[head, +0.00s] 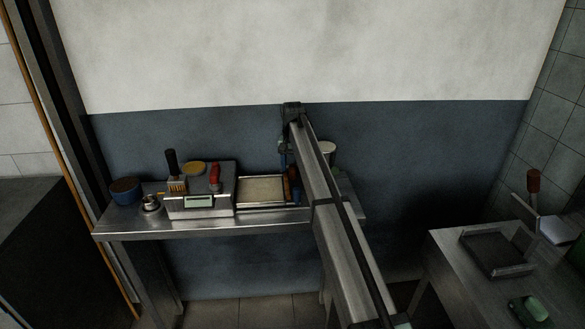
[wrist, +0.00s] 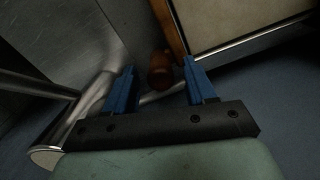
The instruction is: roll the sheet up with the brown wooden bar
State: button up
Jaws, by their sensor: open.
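The pale sheet (head: 262,190) lies flat in a shallow metal-edged tray on the steel table; part of it also shows at the upper right of the wrist view (wrist: 228,22). The brown wooden bar (head: 287,188) lies along the sheet's right edge in the head view, partly hidden by my arm. In the wrist view a rounded reddish-brown end (wrist: 161,72), seemingly the bar's, sits between the two blue fingers of my gripper (wrist: 160,68). The fingers are apart, one on each side of it. I cannot tell whether either finger touches it.
A grey box with a display (head: 201,201) stands left of the tray, holding a brush (head: 175,172) and a red-handled tool (head: 214,176). A blue bowl (head: 125,190) and a metal cup (head: 151,203) stand farther left. A second table (head: 465,285) is at the right.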

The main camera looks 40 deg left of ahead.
jog(key=shift+f, duration=0.5)
jog(key=shift+c, duration=0.3)
grip_shut()
